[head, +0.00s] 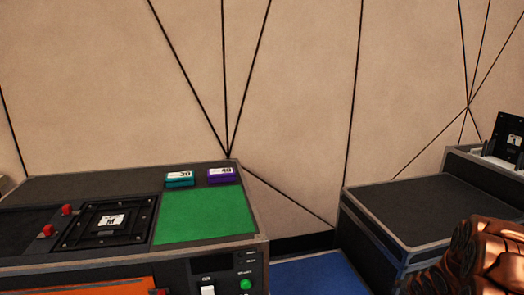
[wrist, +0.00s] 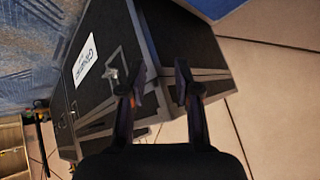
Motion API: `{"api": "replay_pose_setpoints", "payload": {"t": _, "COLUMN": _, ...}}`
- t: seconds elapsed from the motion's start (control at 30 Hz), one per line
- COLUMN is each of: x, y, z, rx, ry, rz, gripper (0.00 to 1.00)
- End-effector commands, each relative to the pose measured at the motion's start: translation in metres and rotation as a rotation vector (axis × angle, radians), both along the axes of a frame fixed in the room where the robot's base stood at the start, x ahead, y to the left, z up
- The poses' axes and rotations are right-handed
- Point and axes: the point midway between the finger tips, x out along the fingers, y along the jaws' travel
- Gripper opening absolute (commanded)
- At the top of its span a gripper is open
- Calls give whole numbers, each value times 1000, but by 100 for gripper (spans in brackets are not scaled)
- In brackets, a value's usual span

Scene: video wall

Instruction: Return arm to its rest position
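My gripper (wrist: 158,78) shows in the wrist view with its two dark fingers apart. Nothing is held between them; a black flight case (wrist: 108,35) with a white label lies in the background behind the fingers. The gripper's fingers do not show in the head view. A copper-coloured part of my arm is at the bottom right of the head view, in front of the right-hand case.
A black console (head: 100,185) at left bears a green mat (head: 205,216), a teal box (head: 180,178), a purple box (head: 221,175) and red knobs. A black case (head: 415,208) stands at right, its top largely clear. Blue floor (head: 310,275) lies between them. A beige wall (head: 300,90) is behind.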

Motion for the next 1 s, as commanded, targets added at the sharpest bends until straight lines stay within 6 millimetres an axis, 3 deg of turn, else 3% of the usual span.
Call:
{"api": "replay_pose_setpoints", "payload": {"t": 0.03, "x": -2, "y": 6, "z": 31, "rx": -26, "ry": 17, "rz": 8, "gripper": 32}}
{"api": "replay_pose_setpoints", "payload": {"t": 0.47, "x": -70, "y": 62, "z": 171, "rx": -167, "ry": 265, "rz": 65, "gripper": 32}}
{"api": "replay_pose_setpoints", "payload": {"t": 0.77, "x": -142, "y": 114, "z": 259, "rx": -198, "ry": 435, "rz": 137, "gripper": 32}}
{"api": "replay_pose_setpoints", "payload": {"t": 1.0, "x": -209, "y": 160, "z": 322, "rx": -188, "ry": 563, "rz": 221, "gripper": 32}}
